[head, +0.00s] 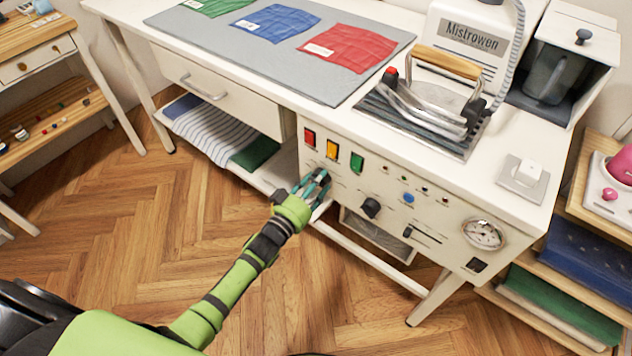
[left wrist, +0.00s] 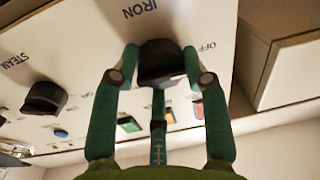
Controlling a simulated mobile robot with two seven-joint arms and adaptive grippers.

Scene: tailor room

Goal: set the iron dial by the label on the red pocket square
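The red pocket square (head: 348,46) lies flat on the grey mat on the table, with a small white label (head: 318,49) whose writing is too small to read. The iron (head: 432,105) rests on its metal stand. My left gripper (head: 313,188) is at the left end of the front panel and covers the iron dial in the head view. In the left wrist view the black iron dial (left wrist: 160,62) sits under the word IRON, between my left fingertips (left wrist: 160,65). They appear to touch it on both sides. OFF is printed to its right. My right gripper is not in view.
The steam dial (head: 371,207) is close to the right of my left gripper. Red, amber and green switches (head: 333,149) sit just above it. A slider (head: 420,236) and a gauge (head: 484,234) are farther right. Blue (head: 276,22) and green pocket squares share the mat.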

